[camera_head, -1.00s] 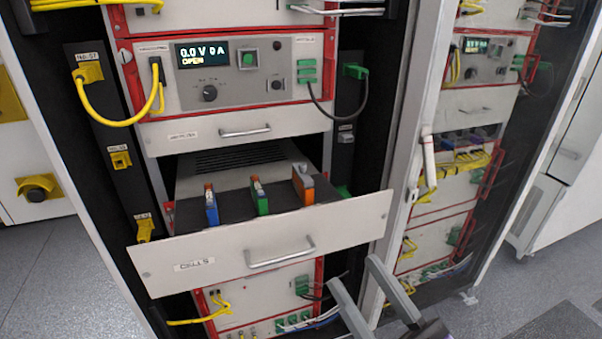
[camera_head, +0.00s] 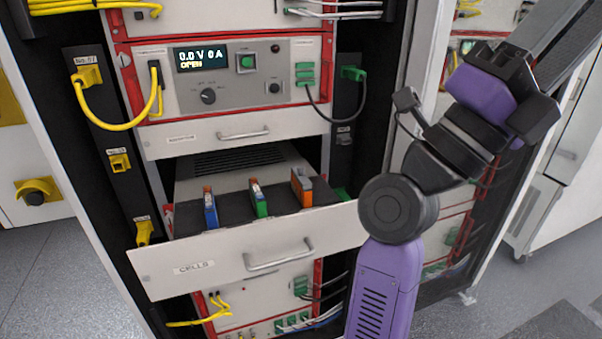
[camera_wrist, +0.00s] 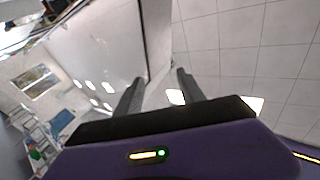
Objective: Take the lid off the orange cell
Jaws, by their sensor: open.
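The orange cell (camera_head: 301,187) stands upright at the right of a row in the pulled-out CELLS drawer (camera_head: 225,262) in the head view. It has an orange face and a grey side; its lid is too small to tell apart from its body. No cell shows in the wrist view.
A blue cell (camera_head: 210,208) and a green cell (camera_head: 258,198) stand left of the orange one. The instrument panel (camera_head: 240,75), reading 0.0 V 0 A OPEN, is above. A yellow cable (camera_head: 100,118) and a black cable (camera_head: 340,120) hang beside it. My arm covers the drawer's right end.

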